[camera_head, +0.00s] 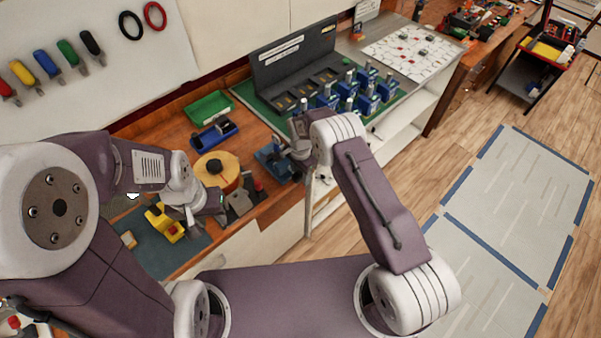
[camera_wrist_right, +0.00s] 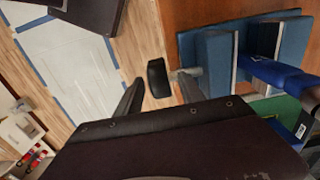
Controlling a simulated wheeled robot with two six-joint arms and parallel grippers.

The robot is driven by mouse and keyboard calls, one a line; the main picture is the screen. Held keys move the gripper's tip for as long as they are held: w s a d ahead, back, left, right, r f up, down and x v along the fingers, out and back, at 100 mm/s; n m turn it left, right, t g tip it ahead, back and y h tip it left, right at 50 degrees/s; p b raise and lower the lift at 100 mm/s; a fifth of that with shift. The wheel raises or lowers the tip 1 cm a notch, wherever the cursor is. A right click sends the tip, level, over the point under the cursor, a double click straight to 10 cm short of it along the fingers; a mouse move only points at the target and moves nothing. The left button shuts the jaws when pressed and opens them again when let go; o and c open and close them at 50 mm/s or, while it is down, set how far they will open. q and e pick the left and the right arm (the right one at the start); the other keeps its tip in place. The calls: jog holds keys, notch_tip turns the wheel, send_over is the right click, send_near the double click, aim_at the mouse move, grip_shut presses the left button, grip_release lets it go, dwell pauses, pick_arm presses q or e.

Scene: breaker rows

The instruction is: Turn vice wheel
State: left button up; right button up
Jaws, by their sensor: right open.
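The blue vice (camera_head: 270,162) stands at the front edge of the wooden bench, right of the yellow spool. In the right wrist view the vice (camera_wrist_right: 215,58) is at the upper right, and a grey screw runs left from it to a black wheel (camera_wrist_right: 157,77), seen nearly edge-on. My right gripper (camera_wrist_right: 160,92) is open, with one finger on each side of the wheel; I cannot tell if they touch it. In the head view my right wrist hides the wheel. My left gripper (camera_head: 218,208) is low over the bench, beside a yellow object; its jaws are unclear.
A yellow spool (camera_head: 216,172), a blue tray (camera_head: 213,136), a green bin (camera_head: 208,107) and a yellow tool (camera_head: 165,222) share the bench. A grey breaker panel (camera_head: 293,60) with several blue breakers stands behind. The floor (camera_head: 400,165) to the right is open.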

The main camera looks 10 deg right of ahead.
grip_shut()
jog(key=shift+a+f+t+h+b, duration=0.1)
jog(key=shift+a+t+h+b, duration=0.05)
jog(key=shift+t+h+b, duration=0.35)
jog(key=t+h+b, duration=0.1)
jog(key=h+b, duration=0.1)
jog(key=b, duration=0.4)
jog(key=t+h+b, duration=0.2)
jog(key=b, duration=0.5)
jog(key=shift+s+a+f, duration=0.15)
jog(key=shift+a, duration=0.05)
jog(key=shift+r+h+b, duration=0.2)
jog(key=shift+h+b, duration=0.1)
jog(key=shift+b, duration=0.35)
jog(key=shift+r, duration=0.15)
